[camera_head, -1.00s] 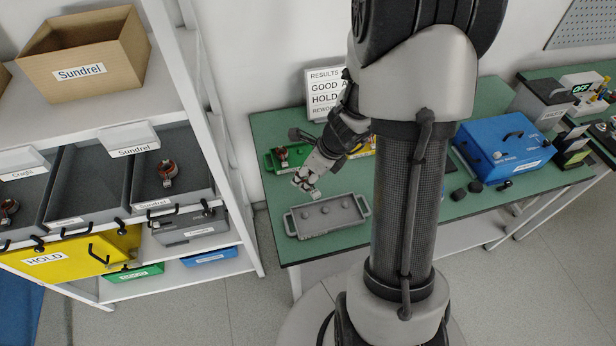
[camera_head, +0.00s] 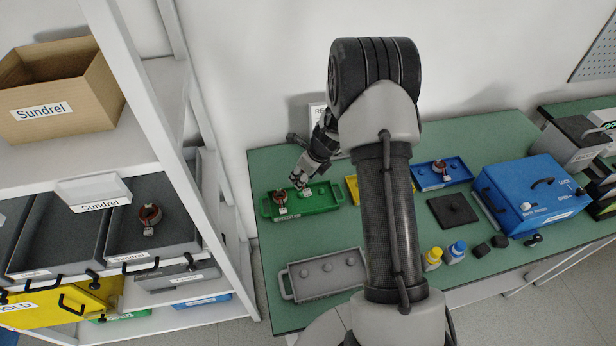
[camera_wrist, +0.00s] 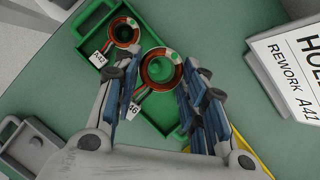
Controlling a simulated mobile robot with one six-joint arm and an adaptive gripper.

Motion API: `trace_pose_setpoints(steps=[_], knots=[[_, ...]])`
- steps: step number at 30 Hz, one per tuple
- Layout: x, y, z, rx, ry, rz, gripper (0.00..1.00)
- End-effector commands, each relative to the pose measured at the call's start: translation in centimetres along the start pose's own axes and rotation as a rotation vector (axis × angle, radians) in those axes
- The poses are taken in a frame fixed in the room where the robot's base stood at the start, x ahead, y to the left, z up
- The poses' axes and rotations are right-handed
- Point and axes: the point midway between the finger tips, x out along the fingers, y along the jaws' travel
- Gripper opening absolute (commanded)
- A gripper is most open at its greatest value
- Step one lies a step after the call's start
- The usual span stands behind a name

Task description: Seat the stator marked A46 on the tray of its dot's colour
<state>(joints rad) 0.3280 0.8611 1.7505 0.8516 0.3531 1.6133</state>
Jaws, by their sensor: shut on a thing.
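In the wrist view, my gripper (camera_wrist: 157,100) is shut on a red-and-white ring stator (camera_wrist: 151,82) whose partly covered tag (camera_wrist: 134,109) reads 46. Green shows through its ring, over the green tray (camera_wrist: 83,28); I cannot tell if it rests on the tray or is just above it. A second tagged stator (camera_wrist: 123,45) sits in the same tray, apart from the held one; it also shows in the head view (camera_head: 281,206).
A yellow tray (camera_head: 351,190) stands right of the green one, partly hidden by my arm. A blue tray (camera_head: 422,182) holds a stator. An empty grey tray (camera_head: 290,289) is in front. Shelf bins (camera_head: 185,232) stand left.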

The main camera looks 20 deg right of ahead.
Motion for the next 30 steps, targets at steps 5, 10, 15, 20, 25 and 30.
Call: trace_pose_setpoints(steps=[5, 10, 15, 20, 25, 30], knots=[[1.0, 0.0, -0.4, 0.0, 0.0, 0.0, 0.12], [2.3, 0.0, -1.0, 0.0, 0.0, 0.0, 0.12], [3.7, 0.0, -1.5, 0.0, 0.0, 0.0, 0.12], [4.3, 0.0, -1.8, 0.0, 0.0, 0.0, 0.12], [4.2, 0.0, -1.8, 0.0, -0.001, 0.0, 0.12], [4.2, 0.0, -1.8, 0.0, -0.001, 0.0, 0.12]])
